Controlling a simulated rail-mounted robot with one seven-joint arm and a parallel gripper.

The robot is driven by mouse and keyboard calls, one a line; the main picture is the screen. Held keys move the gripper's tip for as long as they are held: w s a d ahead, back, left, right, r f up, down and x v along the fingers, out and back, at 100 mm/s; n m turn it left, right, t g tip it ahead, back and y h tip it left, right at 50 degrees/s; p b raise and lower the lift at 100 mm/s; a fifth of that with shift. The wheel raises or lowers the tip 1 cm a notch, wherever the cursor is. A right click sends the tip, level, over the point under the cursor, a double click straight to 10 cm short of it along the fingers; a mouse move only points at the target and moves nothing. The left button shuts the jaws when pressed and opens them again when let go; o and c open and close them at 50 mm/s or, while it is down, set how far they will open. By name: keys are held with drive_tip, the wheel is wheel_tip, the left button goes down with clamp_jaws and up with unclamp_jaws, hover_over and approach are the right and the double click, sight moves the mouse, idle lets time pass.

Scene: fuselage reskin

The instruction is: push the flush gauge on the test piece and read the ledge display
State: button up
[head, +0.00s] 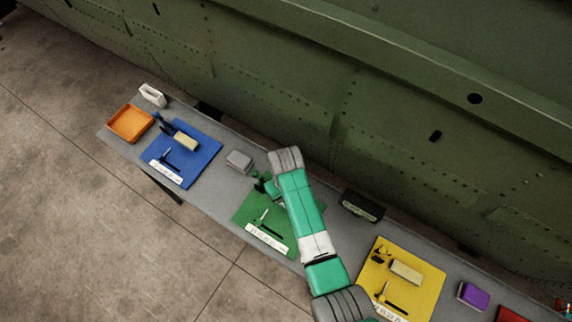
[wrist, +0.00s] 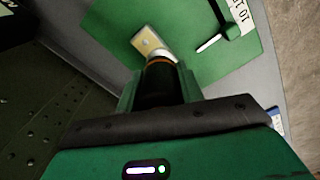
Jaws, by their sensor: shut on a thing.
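My gripper (wrist: 158,92) is shut on a dark cylindrical gauge (wrist: 161,66) with an orange ring and a pale metal tip. In the wrist view, the gauge's tip meets the edge of a small beige test piece (wrist: 147,39) on the green mat (wrist: 195,30). I cannot tell whether they touch. In the head view my gripper (head: 271,187) is over the back of the green mat (head: 248,207), and my arm hides the test piece. A black display box (head: 362,205) stands on the bench to the right; its reading is too small to make out.
The grey bench (head: 215,192) runs along the green fuselage skin (head: 300,90). A blue mat (head: 205,155) and orange tray (head: 130,123) lie left, a yellow mat (head: 425,285) and purple block (head: 473,295) right. A grey block (head: 238,161) is left of my gripper.

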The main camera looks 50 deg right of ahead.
drive_tip(key=shift+f, duration=0.5)
idle(1.2)
wheel_tip(320, 180, up, 7)
drive_tip(key=p, duration=0.7)
drive_tip(key=shift+r, duration=0.2)
drive_tip(key=shift+f, duration=0.1)
idle(0.7)
